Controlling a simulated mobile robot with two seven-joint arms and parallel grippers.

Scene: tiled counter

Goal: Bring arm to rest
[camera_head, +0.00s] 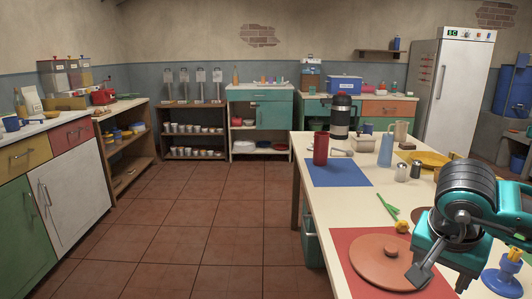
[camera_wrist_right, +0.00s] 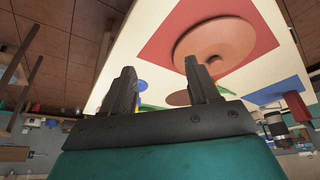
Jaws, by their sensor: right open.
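My right gripper (camera_head: 440,279) is in the lower right of the head view, above the counter's near end. Its two dark fingers stand apart with nothing between them. In the right wrist view the gripper (camera_wrist_right: 162,84) also shows open and empty, with the counter beyond its fingers. A round terracotta lid or plate (camera_head: 385,258) with a knob lies on a red mat (camera_head: 345,245) just left of the gripper. My left gripper is not in view.
A blue stand (camera_head: 503,281) is right of the gripper. The tiled floor (camera_head: 200,235) is clear.

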